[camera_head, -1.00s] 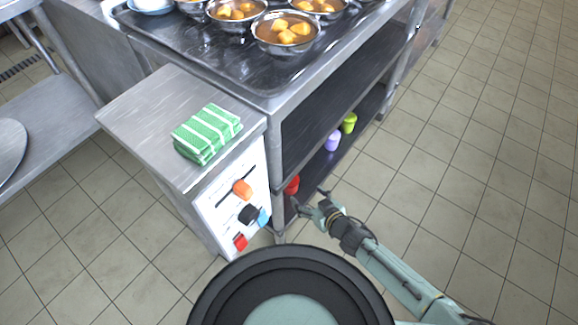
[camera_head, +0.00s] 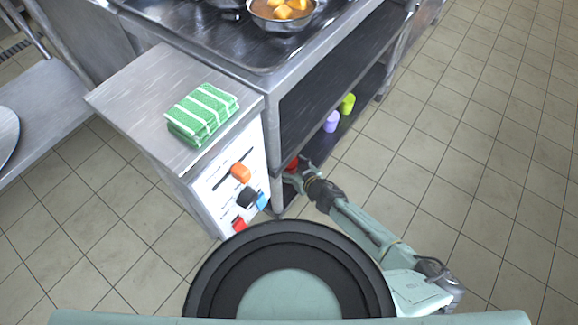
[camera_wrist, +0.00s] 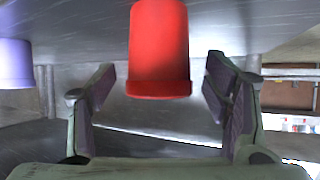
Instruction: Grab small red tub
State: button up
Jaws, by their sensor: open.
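The small red tub (camera_wrist: 158,50) stands on the lower shelf of the steel counter. In the wrist view it is straight ahead, in the upper middle, lined up between the two open fingers. In the head view only a bit of the red tub (camera_head: 292,163) shows, partly covered by my gripper and the counter's corner post. My gripper (camera_wrist: 160,85) is open and empty, with one finger on each side of the tub's line and gaps on both sides. In the head view my gripper (camera_head: 297,172) is at the shelf opening, by the tub.
A purple tub (camera_head: 331,121) and a green tub (camera_head: 347,103) stand farther along the same shelf; the purple tub also shows in the wrist view (camera_wrist: 15,63). A control panel with knobs (camera_head: 240,172) is left of the post.

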jog(key=shift+w+f, duration=0.1)
jog(key=c, duration=1.3)
